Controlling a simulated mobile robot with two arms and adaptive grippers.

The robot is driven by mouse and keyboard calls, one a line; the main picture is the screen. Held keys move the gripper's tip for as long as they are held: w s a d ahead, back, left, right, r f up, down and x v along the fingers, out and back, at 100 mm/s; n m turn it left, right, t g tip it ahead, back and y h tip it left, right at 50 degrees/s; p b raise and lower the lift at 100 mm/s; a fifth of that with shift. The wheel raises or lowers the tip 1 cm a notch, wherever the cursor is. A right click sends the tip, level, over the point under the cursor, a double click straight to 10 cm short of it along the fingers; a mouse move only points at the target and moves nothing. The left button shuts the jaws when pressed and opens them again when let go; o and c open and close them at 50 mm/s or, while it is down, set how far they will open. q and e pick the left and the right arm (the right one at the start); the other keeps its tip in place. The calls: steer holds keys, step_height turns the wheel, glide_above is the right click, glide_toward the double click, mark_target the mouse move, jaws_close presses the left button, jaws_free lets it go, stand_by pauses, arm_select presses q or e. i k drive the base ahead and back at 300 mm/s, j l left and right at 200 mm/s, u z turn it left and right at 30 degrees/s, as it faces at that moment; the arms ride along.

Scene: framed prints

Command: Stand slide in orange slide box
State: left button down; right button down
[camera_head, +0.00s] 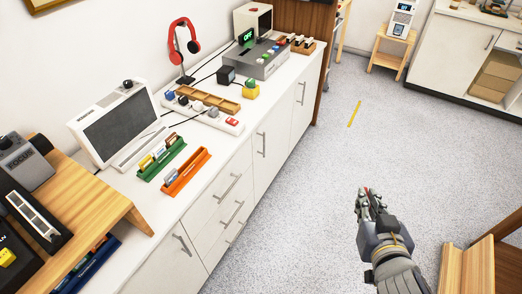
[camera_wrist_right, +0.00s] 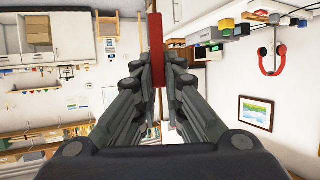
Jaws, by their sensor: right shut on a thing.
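The orange slide box (camera_head: 187,172) is a long narrow tray on the white counter, with a few slides standing at its far left end. A green slide box (camera_head: 162,160) holding several slides stands just left of it. My right gripper (camera_head: 370,196) is over the open floor, right of the counter and well apart from the boxes. In the wrist view it is shut on a thin red slide (camera_wrist_right: 157,45), seen nearly edge-on between the fingertips. Only a small red bit of it shows in the head view. My left gripper is out of view.
A screen device (camera_head: 115,125) stands behind the boxes. A wooden riser (camera_head: 92,185) is at the left. Red headphones (camera_head: 183,45) hang behind. The floor by the drawers is clear.

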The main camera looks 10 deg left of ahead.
mark_target(190, 168)
steer(key=i+l+z, duration=0.2)
steer(key=i, duration=0.25)
steer(key=i+l+z, duration=0.2)
steer(key=i, duration=0.25)
steer(key=i+l+z, duration=0.25)
steer(key=i, duration=0.25)
steer(key=i+u, duration=0.2)
steer(key=u, duration=0.2)
steer(key=i+u, duration=0.2)
steer(key=u, duration=0.2)
steer(key=i+l+u, duration=0.2)
steer(key=u, duration=0.2)
steer(key=i+l+u, duration=0.15)
steer(key=u, duration=0.25)
steer(key=i+u, duration=0.1)
steer(key=u, duration=0.3)
steer(key=i+l+u, duration=0.1)
steer(key=u, duration=0.35)
steer(key=l+u, duration=0.2)
steer(key=u, duration=0.2)
steer(key=i+l+u, duration=0.1)
steer(key=u, duration=0.3)
steer(key=i+l+u, duration=0.1)
steer(key=u, duration=0.3)
steer(key=i+l+u, duration=0.1)
steer(key=l+u, duration=0.45)
steer(key=u, duration=0.2)
steer(key=l+u, duration=0.35)
steer(key=i+j, duration=0.05)
steer(key=j, duration=0.05)
